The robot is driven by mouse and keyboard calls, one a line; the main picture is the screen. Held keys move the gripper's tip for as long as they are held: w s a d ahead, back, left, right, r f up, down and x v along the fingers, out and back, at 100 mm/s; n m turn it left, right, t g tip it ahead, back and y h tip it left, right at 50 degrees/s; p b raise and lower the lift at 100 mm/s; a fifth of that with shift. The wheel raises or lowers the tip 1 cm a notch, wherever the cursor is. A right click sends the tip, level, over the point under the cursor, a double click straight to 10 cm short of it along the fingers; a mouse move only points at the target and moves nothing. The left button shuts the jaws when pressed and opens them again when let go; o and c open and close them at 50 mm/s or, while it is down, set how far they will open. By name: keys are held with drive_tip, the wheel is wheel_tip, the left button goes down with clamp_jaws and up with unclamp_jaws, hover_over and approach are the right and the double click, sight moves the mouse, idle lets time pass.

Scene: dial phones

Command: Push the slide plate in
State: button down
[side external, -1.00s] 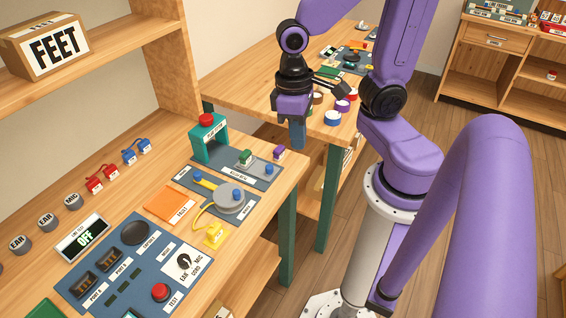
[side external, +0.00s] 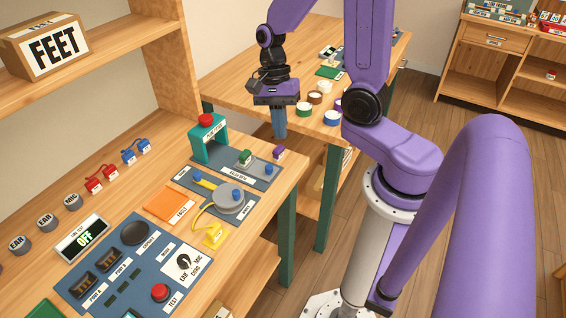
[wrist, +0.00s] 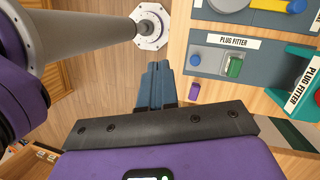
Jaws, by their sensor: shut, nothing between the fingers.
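The slide plate (side external: 257,168) is a light grey plate on the dark mat of the plug fitter, with a green block (side external: 245,157) and a blue knob (side external: 268,169) on it. It sticks out in front of the teal plug fitter frame (side external: 195,148). In the wrist view the plate (wrist: 214,64) is at the upper right, with its blue knob toward my fingers. My gripper (side external: 279,135) points down with its blue fingers shut and empty. It is above and beyond the bench's right edge, apart from the plate. The wrist view shows the closed fingers (wrist: 158,85).
A small purple block (side external: 278,152) stands between the plate and the bench edge. A red button (side external: 206,119) tops the frame. A grey disc (side external: 229,202) with a yellow cord lies nearer. Another table (side external: 232,88) with several coloured pots is behind my gripper.

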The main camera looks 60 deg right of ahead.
drive_tip(key=s+d+f+n+t+y, duration=0.1)
drive_tip(key=s+d+f+n+t, duration=0.1)
drive_tip(key=n, duration=0.9)
drive_tip(key=s+d+f+n+t+y, duration=0.1)
drive_tip(key=d+n, duration=0.3)
drive_tip(key=n, duration=0.8)
drive_tip(key=s+d+f+n+t+y, duration=0.1)
drive_tip(key=s+d+f+n+t, duration=0.2)
drive_tip(key=n, duration=0.8)
drive_tip(key=shift+s+f+n+t+y, duration=0.3)
drive_tip(key=shift+f+n+t, duration=0.1)
drive_tip(key=shift+t, duration=0.1)
